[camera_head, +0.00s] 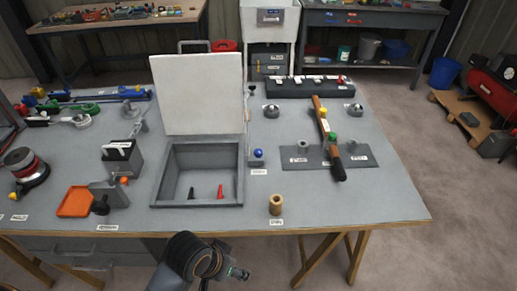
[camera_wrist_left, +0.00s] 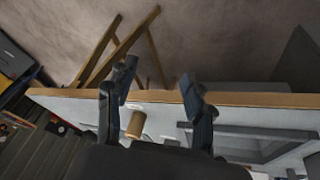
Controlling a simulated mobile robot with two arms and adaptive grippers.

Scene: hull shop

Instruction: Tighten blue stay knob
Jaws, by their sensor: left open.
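The blue knob (camera_head: 258,153) is a small round ball low beside the right wall of the grey open box (camera_head: 196,204) on the bench. A thin stay (camera_head: 248,112) rises near it along the right edge of the raised white lid (camera_head: 198,95). My left gripper (camera_head: 236,272) is in front of the bench's front edge, well apart from the knob. In the left wrist view its two dark fingers (camera_wrist_left: 158,88) are spread and empty. Part of the grey box (camera_wrist_left: 265,133) shows there; I cannot make out the knob. My right gripper is not in view.
A wooden cylinder (camera_head: 276,204) stands near the bench's front edge, also seen in the left wrist view (camera_wrist_left: 136,124). A red piece (camera_head: 220,191) sits inside the box. The bench's front right corner is clear.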

